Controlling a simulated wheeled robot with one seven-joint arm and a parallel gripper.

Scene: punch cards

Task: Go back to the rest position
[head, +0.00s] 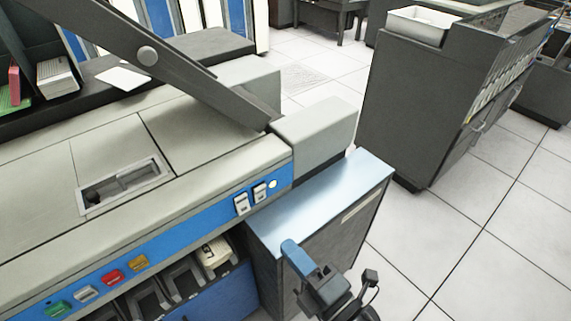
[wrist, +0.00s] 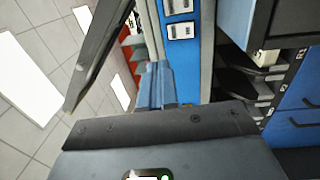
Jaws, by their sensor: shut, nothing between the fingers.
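My gripper (head: 291,249) shows at the bottom of the head view, in front of the light blue-grey top of a dark cabinet. Its blue-grey fingers are together with nothing in them. In the wrist view the shut fingers (wrist: 158,85) stick up past the dark gripper body, with the blue switch panel of the machine behind them. No held object shows, and the gripper appears clear of the machine.
The card machine (head: 225,155) fills the left, with coloured buttons (head: 112,277), white switches (head: 241,204) and open card pockets (head: 180,281) on its front. The small cabinet (head: 330,205) stands beside it. A dark grey cabinet (head: 405,110) stands farther right; tiled floor (head: 470,200) lies open.

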